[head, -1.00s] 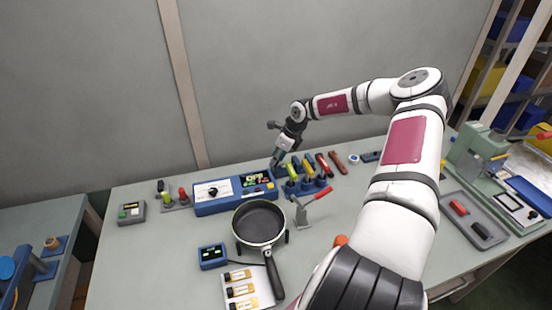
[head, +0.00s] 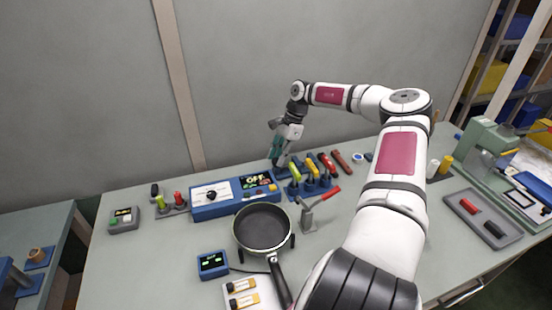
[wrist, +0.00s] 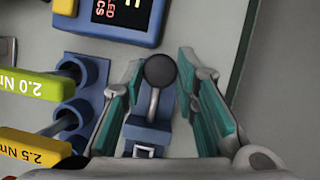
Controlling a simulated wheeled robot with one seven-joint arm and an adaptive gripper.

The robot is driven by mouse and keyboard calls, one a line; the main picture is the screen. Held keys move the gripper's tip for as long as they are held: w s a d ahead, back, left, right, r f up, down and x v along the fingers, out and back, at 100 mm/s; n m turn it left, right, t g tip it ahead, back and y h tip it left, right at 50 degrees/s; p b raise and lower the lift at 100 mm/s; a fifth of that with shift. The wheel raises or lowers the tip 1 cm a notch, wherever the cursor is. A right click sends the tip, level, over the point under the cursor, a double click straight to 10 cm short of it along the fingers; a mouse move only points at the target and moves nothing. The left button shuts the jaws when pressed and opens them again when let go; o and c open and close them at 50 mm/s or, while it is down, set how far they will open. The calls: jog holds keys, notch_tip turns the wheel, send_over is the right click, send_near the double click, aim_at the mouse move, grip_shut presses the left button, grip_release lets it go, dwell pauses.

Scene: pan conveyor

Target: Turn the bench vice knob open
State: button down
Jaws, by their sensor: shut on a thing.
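The vice knob, a dark ball (wrist: 160,70) on a thin metal rod, stands between my fingertips in the wrist view. The rod runs down to a small blue vice body (wrist: 150,132). My gripper (wrist: 160,60) has teal pads on both sides of the ball and is shut on it, with the rod between the fingers. In the head view my gripper (head: 277,162) points down at the back of the bench, right of the blue control box. There the knob and vice are largely hidden by my gripper and cannot be made out.
The blue control box (head: 212,207) stands close on the left. A blue rack (head: 313,187) with yellow and red torque drivers is close on the right. The wall is behind.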

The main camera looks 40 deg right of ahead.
jog(key=shift+w+f+n+g+b, duration=0.15)
jog(key=shift+n+g+b, duration=0.2)
jog(key=shift+n, duration=0.45)
jog(key=shift+s+f+n+g+b, duration=0.1)
jog(key=shift+n+g+b, duration=0.25)
jog(key=shift+n, duration=0.45)
jog(key=c, duration=1.2)
grip_release()
jog(key=shift+c, duration=0.2)
jog(key=shift+r, duration=0.1)
jog(key=shift+w+r, duration=0.1)
jog(key=v, duration=1.2)
jog(key=shift+d, duration=0.1)
